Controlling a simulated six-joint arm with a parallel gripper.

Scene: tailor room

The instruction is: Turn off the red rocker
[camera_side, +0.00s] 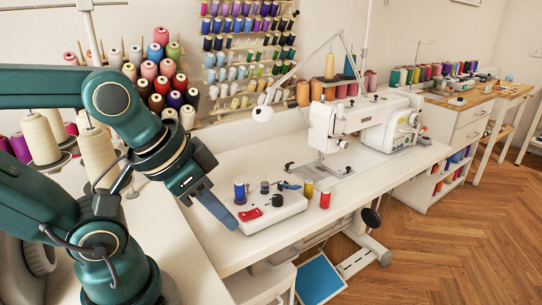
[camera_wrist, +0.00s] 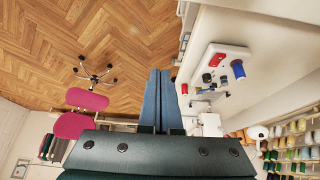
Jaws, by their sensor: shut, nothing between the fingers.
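The red rocker (camera_side: 250,214) is on the near left part of a white control box (camera_side: 276,215) on the sewing table. In the wrist view, a red rocker-like patch (camera_wrist: 217,60) shows on the white box (camera_wrist: 228,49), right of my fingers. I cannot tell which side of the rocker is pressed down. My gripper (camera_side: 234,226) has its long blue fingers shut and empty, pointing down to the right. Its tips are just left of the rocker in the side view; contact cannot be told. The shut fingers also show in the wrist view (camera_wrist: 158,74).
The box also bears dark knobs (camera_side: 277,200) and a blue lever (camera_side: 290,186). A blue spool (camera_side: 240,192) is close to my fingers. Yellow (camera_side: 308,189) and red (camera_side: 325,199) spools stand right of the box. A sewing machine (camera_side: 350,122) stands behind. The table's front-left surface is clear.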

